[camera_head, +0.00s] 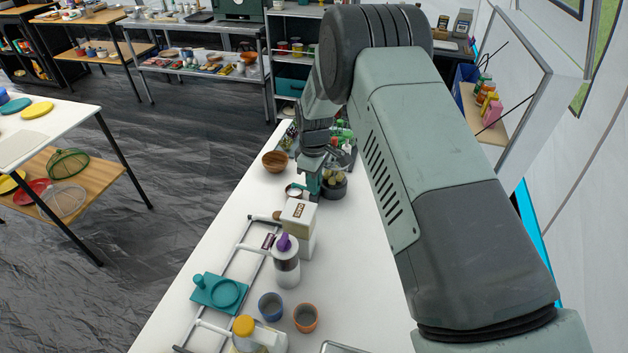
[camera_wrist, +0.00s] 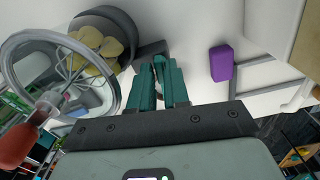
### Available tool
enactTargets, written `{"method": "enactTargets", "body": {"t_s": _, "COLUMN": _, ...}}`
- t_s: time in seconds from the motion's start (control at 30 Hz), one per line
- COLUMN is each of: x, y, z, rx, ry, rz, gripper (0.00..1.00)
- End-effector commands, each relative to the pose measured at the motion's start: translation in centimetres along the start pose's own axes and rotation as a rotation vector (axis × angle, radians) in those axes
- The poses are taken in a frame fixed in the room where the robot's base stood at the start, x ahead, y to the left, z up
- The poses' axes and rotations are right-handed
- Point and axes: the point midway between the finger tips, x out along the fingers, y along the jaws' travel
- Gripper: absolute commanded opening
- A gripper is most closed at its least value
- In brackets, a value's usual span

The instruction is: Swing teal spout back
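I cannot make out a clear teal spout. My gripper (camera_head: 312,184) has teal fingers and points down over the white counter, well beyond that piece. In the wrist view the fingers (camera_wrist: 160,68) are close together with a narrow gap. Their tips are beside a dark grey bar next to a dark bowl of yellowish round items (camera_wrist: 97,40). Whether they touch or grip the bar is unclear.
A white box (camera_head: 299,213), a purple-capped bottle (camera_head: 286,265), two cups (camera_head: 306,317) and a yellow-capped container (camera_head: 245,326) stand nearer on the counter (camera_head: 355,270). A wooden bowl (camera_head: 275,161) is left of my gripper.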

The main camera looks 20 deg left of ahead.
Motion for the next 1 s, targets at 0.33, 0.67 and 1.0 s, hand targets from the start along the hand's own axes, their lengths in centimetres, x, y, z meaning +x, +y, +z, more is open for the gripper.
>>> {"method": "enactTargets", "body": {"t_s": 0.33, "x": -0.04, "y": 0.03, "z": 0.02, "rx": 0.001, "ry": 0.000, "rz": 0.000, "gripper": 0.00}}
{"method": "enactTargets", "body": {"t_s": 0.67, "x": -0.07, "y": 0.05, "z": 0.03, "rx": 0.001, "ry": 0.000, "rz": 0.001, "gripper": 0.00}}
{"method": "enactTargets", "body": {"t_s": 1.0, "x": -0.09, "y": 0.08, "z": 0.04, "rx": 0.001, "ry": 0.000, "rz": 0.001, "gripper": 0.00}}
